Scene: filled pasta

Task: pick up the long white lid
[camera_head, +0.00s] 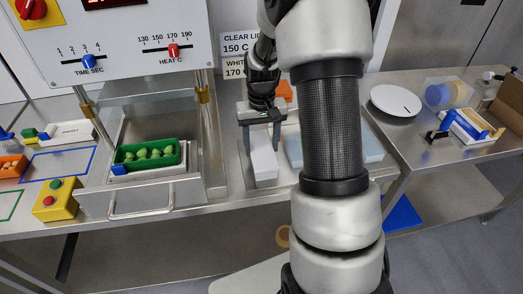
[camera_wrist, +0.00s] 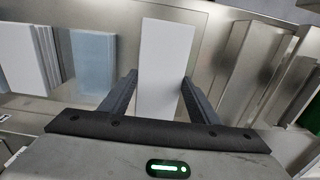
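The long white lid (camera_head: 264,168) lies on the steel counter in the head view, lengthwise away from me. In the wrist view the long white lid (camera_wrist: 164,65) runs up the middle of the picture. My gripper (camera_head: 262,148) is over its far part, pointing down, fingers apart. In the wrist view my gripper (camera_wrist: 160,78) has one finger on each side of the lid, the right fingertip overlapping its edge in the picture. I cannot tell whether the fingers touch it or how high they are above it.
Pale blue clear lids (camera_head: 372,150) lie right of the white lid, partly behind my arm. The sealing machine (camera_head: 120,40) stands left, with a green tray of pasta (camera_head: 148,155) in it. A round white plate (camera_head: 396,100) is on the right counter.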

